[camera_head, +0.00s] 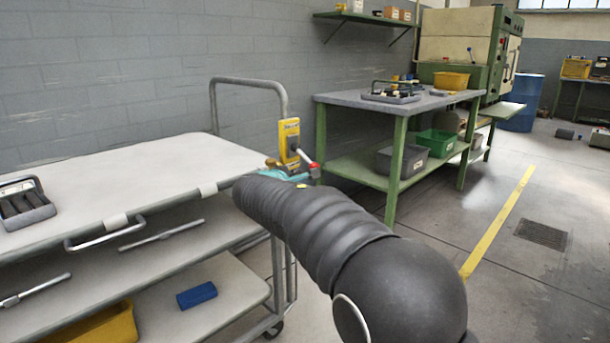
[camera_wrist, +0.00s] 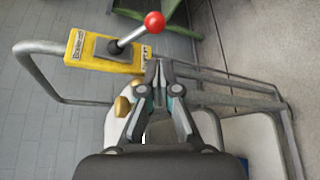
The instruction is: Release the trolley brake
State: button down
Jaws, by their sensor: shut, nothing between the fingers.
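The trolley (camera_head: 130,165) stands at the left, with a pale top, lower shelves and a tubular push handle (camera_head: 248,80). A yellow brake plate (camera_head: 289,135) is mounted at its handle end; it also shows in the wrist view (camera_wrist: 88,50). A grey lever (camera_wrist: 132,36) with a red knob (camera_wrist: 154,22) sticks out from a black pivot on the plate. In the head view the red knob (camera_head: 314,166) points down and right. My gripper (camera_wrist: 158,66) is shut and empty, just beside the plate and below the lever in the wrist view. My arm mostly hides the gripper in the head view.
A green-framed workbench (camera_head: 400,100) with bins stands behind the trolley. A green machine (camera_head: 465,50) and a blue drum (camera_head: 522,103) are farther back.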

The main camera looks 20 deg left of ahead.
aim_at(306, 158)
jog(key=shift+a, duration=0.45)
jog(key=p+x, duration=0.2)
jog(key=x, duration=0.8)
jog(key=shift+d, duration=0.1)
